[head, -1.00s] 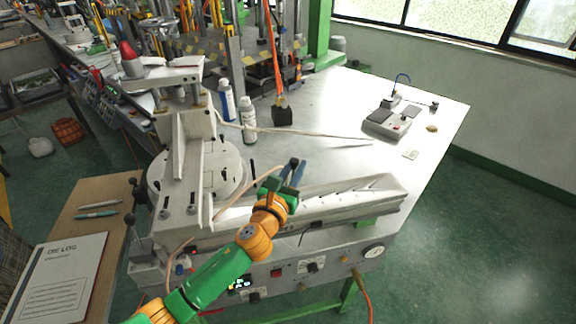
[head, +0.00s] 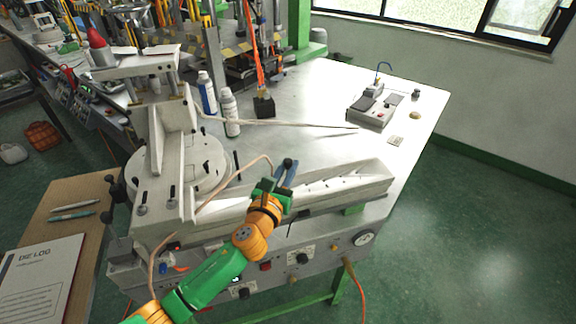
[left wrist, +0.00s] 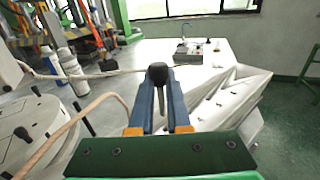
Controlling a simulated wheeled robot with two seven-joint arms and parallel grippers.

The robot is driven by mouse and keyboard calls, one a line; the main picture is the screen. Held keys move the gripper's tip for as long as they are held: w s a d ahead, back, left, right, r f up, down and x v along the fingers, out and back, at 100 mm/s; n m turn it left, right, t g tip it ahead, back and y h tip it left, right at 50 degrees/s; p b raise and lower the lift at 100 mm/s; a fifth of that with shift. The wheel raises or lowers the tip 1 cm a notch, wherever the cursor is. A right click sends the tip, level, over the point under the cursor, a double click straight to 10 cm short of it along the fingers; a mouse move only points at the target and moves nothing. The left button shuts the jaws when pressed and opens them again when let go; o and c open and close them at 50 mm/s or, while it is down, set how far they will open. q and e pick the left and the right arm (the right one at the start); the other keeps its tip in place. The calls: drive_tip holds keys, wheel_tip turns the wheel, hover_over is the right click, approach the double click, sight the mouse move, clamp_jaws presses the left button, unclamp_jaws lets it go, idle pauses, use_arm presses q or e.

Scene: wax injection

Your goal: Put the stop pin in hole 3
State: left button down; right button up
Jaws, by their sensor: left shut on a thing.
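The stop pin (head: 288,162) has a round black knob and is held upright at the tips of my left gripper (head: 284,176), which is shut on it. In the left wrist view the pin's black knob (left wrist: 157,72) and part of its thin shank show between the two blue fingers of my left gripper (left wrist: 160,88). The gripper is over the near-left part of the pale notched rail (head: 345,182); the rail also shows in the left wrist view (left wrist: 225,105). The pin's lower end and hole 3 cannot be made out. My right gripper is not in view.
A round pale plate (head: 205,160) with an upright bracket stands left of the rail. Two bottles (head: 229,112), a black block (head: 263,107) and a small control box (head: 372,112) stand behind. A loose cable loops beside the gripper. The bench's right part is mostly clear.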

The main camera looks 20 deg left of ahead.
use_arm(q)
drive_tip(key=shift+f+b, duration=0.35)
drive_tip(key=shift+f, duration=0.5)
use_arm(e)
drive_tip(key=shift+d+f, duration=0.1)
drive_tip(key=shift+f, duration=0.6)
use_arm(q)
drive_tip(key=shift+r, duration=0.15)
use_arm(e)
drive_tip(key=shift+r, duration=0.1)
use_arm(q)
drive_tip(key=shift+p, duration=0.5)
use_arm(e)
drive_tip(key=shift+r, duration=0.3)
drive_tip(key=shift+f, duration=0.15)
use_arm(q)
drive_tip(key=shift+f+b, duration=0.45)
drive_tip(key=shift+f, duration=0.05)
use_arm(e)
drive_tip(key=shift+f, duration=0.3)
use_arm(q)
drive_tip(key=shift+f+b, duration=1)
drive_tip(key=shift+f, duration=0.15)
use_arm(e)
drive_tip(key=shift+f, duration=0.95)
use_arm(q)
drive_tip(key=c, duration=0.8)
unclamp_jaws()
